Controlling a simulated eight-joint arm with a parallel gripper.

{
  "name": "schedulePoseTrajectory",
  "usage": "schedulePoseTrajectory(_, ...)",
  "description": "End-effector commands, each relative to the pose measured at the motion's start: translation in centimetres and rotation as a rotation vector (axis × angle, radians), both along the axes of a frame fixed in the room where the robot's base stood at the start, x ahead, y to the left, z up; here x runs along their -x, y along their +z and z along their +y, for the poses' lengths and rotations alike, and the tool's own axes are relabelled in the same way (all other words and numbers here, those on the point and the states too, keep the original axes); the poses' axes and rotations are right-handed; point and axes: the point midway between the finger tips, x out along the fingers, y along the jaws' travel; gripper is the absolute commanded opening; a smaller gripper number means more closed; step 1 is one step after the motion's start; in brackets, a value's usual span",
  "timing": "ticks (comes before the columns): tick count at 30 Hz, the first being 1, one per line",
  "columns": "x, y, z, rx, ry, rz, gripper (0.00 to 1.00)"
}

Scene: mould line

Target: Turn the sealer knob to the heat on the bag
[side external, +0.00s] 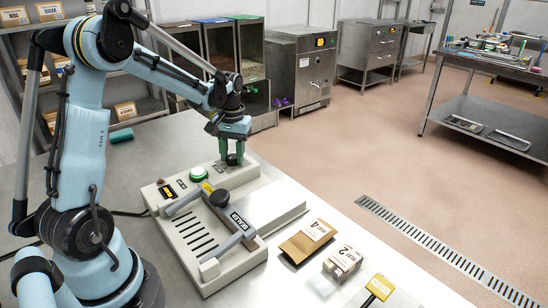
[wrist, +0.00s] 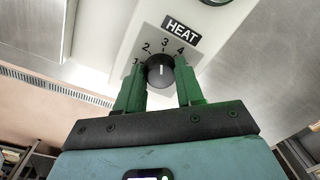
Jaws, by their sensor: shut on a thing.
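The sealer (side external: 205,232) is a beige machine with a dark lever arm, lying on the steel table. Its round black heat knob (wrist: 160,71) sits under a HEAT label, with numbers 1 to 4 around it. The white pointer line points about at 3. My gripper (wrist: 158,84) has its green fingers on either side of the knob, shut on it; the side view shows it coming down on the sealer's far end. The brown bag (side external: 300,246) lies flat right of the sealer; its white label (side external: 318,229) seems to show a 4, but the print is small.
A light pack (side external: 343,262) with a label that seems to read 2 stands beside the bag. A green button (side external: 198,174) is on the sealer. A teal object (side external: 121,135) lies at the table's back.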

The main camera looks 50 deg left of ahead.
Motion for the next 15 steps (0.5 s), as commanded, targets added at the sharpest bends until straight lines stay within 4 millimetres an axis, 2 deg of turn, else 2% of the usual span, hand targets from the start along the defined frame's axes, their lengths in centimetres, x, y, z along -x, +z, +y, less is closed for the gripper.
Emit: schedulePoseTrajectory(15,0.12,-0.05,0.11,-0.001,-0.483,-0.001,0.07)
